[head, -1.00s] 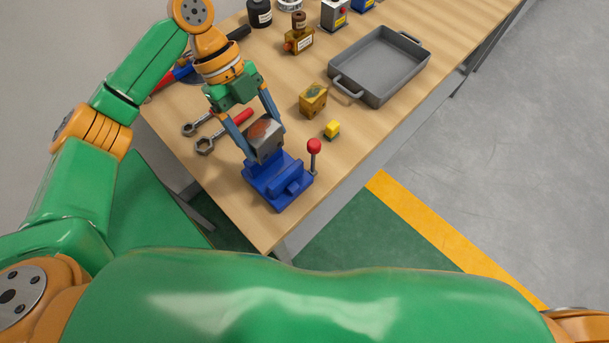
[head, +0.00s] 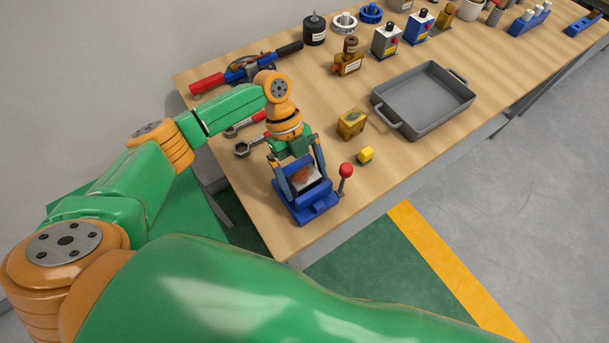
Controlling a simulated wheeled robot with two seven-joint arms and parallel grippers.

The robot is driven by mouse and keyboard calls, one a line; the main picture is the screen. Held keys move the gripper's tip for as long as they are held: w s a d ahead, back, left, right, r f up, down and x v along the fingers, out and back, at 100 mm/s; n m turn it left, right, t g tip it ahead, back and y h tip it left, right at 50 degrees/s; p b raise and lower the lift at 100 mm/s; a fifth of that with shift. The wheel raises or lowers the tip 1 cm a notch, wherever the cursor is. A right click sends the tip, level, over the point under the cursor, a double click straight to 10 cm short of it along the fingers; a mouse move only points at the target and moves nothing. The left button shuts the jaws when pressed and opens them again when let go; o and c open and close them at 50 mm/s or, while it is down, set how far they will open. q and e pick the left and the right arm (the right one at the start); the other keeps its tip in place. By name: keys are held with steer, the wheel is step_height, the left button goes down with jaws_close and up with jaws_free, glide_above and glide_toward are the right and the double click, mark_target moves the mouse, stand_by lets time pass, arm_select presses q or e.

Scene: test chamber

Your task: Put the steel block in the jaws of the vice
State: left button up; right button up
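The steel block (head: 306,177), grey with a rusty orange patch on top, is between the two fingers of my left gripper (head: 304,174). The fingers lie against opposite sides of it. The blue vice (head: 311,209), with a red-knobbed lever (head: 346,171), sits at the near edge of the bench. The block is low at the vice, over its jaw area. The fingers and block hide most of the jaws, so I cannot tell whether the block rests on the bottom. My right gripper is not in view.
A grey tray (head: 424,98) stands farther right. Wrenches (head: 243,149) lie behind my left gripper. Wooden bench (head: 385,190) is bare at the front right.

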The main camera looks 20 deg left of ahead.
arm_select(q)
steer(key=shift+w+a+r, duration=0.15)
steer(key=shift+r, duration=0.1)
steer(key=b+v, duration=0.4)
steer(key=v, duration=0.7)
steer(key=shift+r, duration=0.25)
